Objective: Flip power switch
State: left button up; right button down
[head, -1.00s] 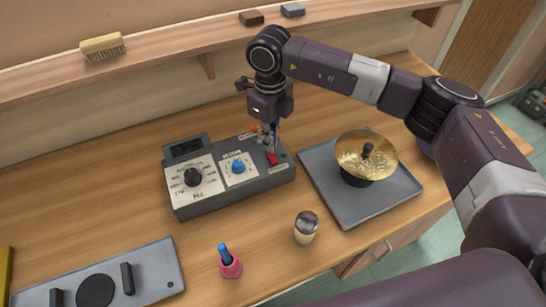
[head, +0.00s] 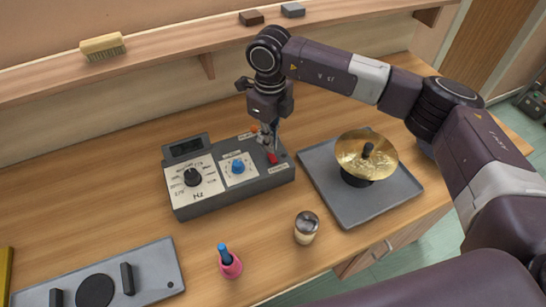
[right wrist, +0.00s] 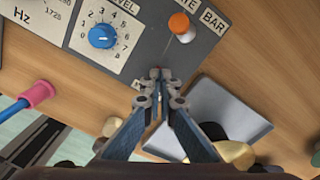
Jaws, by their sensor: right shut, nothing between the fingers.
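The grey control box (head: 235,197) stands on the wooden bench. Its red power switch (head: 272,158) is at the right front of its top, beside the blue level knob (head: 238,167). My right gripper (head: 268,142) is shut and empty, pointing down at the switch. In the right wrist view its closed fingertips (right wrist: 160,75) are over the box's edge and hide the switch. I cannot tell whether they touch it. An orange-capped lever (right wrist: 180,23) stands just beyond the fingertips. My left gripper is out of view.
A grey tray (head: 345,213) with a brass cymbal (head: 366,150) is right of the box. A metal-topped shaker (head: 306,228) and a pink holder (head: 230,266) stand in front. A grey plate (head: 150,270) with black handles lies front left. A shelf (head: 160,44) runs behind.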

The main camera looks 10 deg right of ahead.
jog(key=shift+s+f+b, duration=0.1)
jog(key=shift+f+b, duration=0.95)
jog(key=shift+f, duration=0.15)
dwell(0.4)
jog(key=shift+r, duration=0.1)
jog(key=shift+r+p, duration=0.55)
jog(key=shift+r, duration=0.35)
jog(key=shift+r+p, duration=1)
jog(key=shift+r, duration=1.55)
